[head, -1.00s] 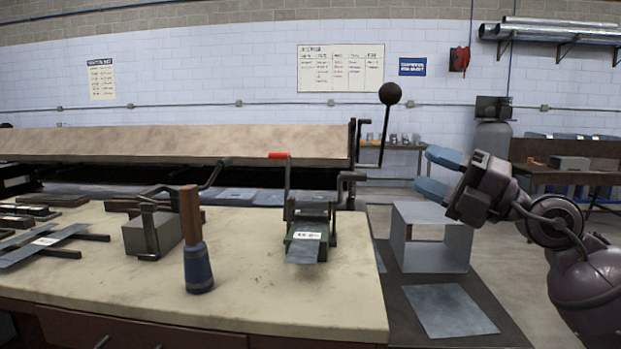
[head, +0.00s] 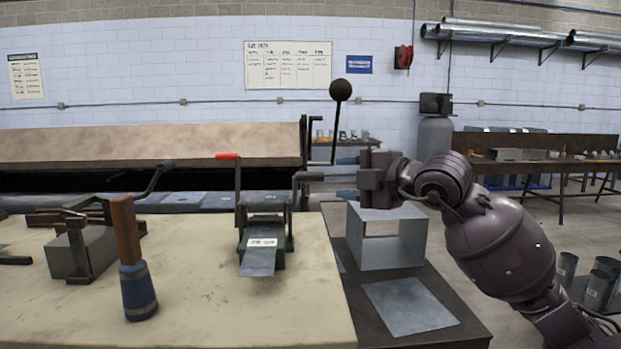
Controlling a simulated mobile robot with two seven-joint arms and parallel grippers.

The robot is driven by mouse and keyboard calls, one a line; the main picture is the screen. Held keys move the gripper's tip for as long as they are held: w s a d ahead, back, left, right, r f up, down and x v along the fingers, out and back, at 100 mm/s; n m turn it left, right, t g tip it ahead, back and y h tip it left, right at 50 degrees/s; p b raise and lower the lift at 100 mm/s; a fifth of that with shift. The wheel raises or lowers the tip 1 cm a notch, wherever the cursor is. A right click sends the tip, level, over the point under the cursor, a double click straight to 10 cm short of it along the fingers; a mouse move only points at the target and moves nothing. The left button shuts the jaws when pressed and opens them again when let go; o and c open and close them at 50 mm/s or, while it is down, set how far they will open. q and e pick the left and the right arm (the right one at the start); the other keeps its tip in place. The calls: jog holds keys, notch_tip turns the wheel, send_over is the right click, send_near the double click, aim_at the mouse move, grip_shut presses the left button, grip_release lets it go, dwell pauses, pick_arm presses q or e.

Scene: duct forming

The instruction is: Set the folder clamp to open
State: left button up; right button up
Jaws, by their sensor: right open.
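The long folder (head: 150,141) runs along the back of the bench with a pale beam on top. At its right end stands an upright lever (head: 336,125) with a black ball knob (head: 341,90). I cannot tell from the picture which of these works the clamp. My left gripper is out of view.
A small green tool (head: 264,228) with a red-gripped lever (head: 227,156) stands on the bench (head: 200,315). A wooden-handled tool (head: 132,260) stands left of it. An open sheet-metal box (head: 385,253) and a flat sheet (head: 410,304) lie on the lower dark surface below my right arm.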

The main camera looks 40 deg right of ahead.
aim_at(317, 177)
jog(key=x, duration=0.8)
jog(key=shift+w+a+f, duration=0.1)
jog(key=shift+w, duration=0.25)
jog(key=shift+c, duration=0.2)
grip_shut()
